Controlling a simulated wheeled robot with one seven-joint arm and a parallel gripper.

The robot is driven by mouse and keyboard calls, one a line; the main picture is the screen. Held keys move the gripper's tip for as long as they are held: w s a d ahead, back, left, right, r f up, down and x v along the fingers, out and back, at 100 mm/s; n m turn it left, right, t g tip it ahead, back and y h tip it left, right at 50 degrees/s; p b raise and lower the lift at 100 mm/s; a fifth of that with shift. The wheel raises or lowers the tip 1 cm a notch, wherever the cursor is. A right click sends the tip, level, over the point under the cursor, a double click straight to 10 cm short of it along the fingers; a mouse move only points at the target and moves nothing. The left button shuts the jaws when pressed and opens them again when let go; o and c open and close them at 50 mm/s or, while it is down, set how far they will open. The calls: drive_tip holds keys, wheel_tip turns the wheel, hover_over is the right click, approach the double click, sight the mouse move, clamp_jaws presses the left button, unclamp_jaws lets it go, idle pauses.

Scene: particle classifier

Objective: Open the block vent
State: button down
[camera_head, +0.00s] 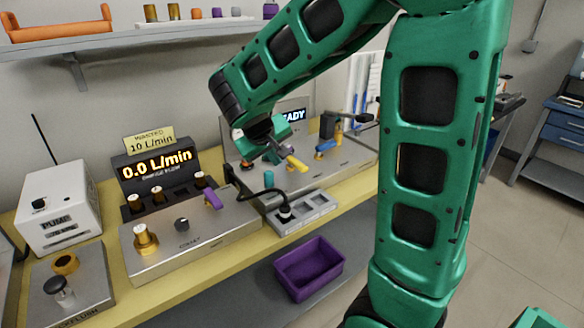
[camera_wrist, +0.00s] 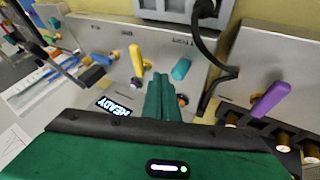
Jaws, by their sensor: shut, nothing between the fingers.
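The grey panel (camera_head: 345,160) with the READY display (camera_head: 293,115) carries several coloured handles. A yellow handle (camera_head: 298,163), a teal handle (camera_head: 268,180) and a blue handle (camera_head: 326,146) stand on it; the yellow (camera_wrist: 135,60), teal (camera_wrist: 181,69) and blue (camera_wrist: 102,59) ones also show in the wrist view. The labels are too small to read, so I cannot tell which is the block vent. My gripper (camera_wrist: 160,78) is shut and empty over this panel. Its fingers appear between the yellow and teal handles and hide part of an orange-tipped fitting (camera_wrist: 183,100).
A second panel (camera_head: 190,240) with a purple handle (camera_head: 213,199) and a brass knob stands left. A black hose (camera_head: 240,190) runs to a grey block (camera_head: 302,212). A flow display (camera_head: 155,163) reads 0.0 L/min. A purple bin (camera_head: 309,268) sits on the lower shelf.

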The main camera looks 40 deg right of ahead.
sight(297, 166)
drive_tip(key=x, duration=1)
drive_tip(key=shift+d+f, duration=0.1)
drive_tip(key=shift+d, duration=1.95)
